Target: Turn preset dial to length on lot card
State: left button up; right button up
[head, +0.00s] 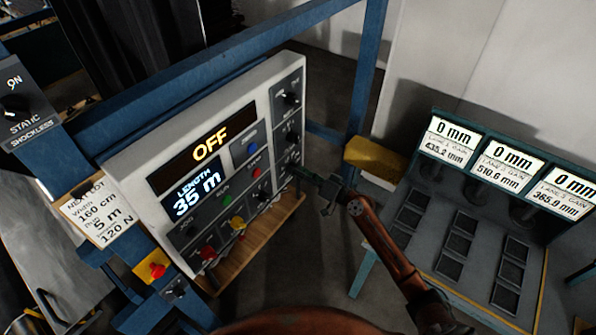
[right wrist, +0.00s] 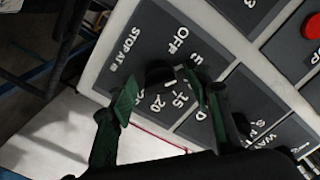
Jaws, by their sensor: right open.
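The control panel (head: 150,170) is a white box with dark plates. Its upper display (head: 211,146) reads OFF and its length display (head: 193,192) reads 35 m. The lot card (head: 97,212) at the left reads width 160 cm, run 5 m, 120 N. My right gripper (head: 299,172) is at the panel's right column of knobs. In the right wrist view, my right gripper (right wrist: 160,92) is open, its fingers on either side of a black dial (right wrist: 158,71) on the STOP AT plate. Contact cannot be told. My left gripper is not in view.
A blue frame post (head: 367,80) stands behind. At the right is a console (head: 470,235) with several displays reading 0 mm. A yellow block (head: 374,158) is nearby.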

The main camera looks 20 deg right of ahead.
jog(key=v, duration=1.2)
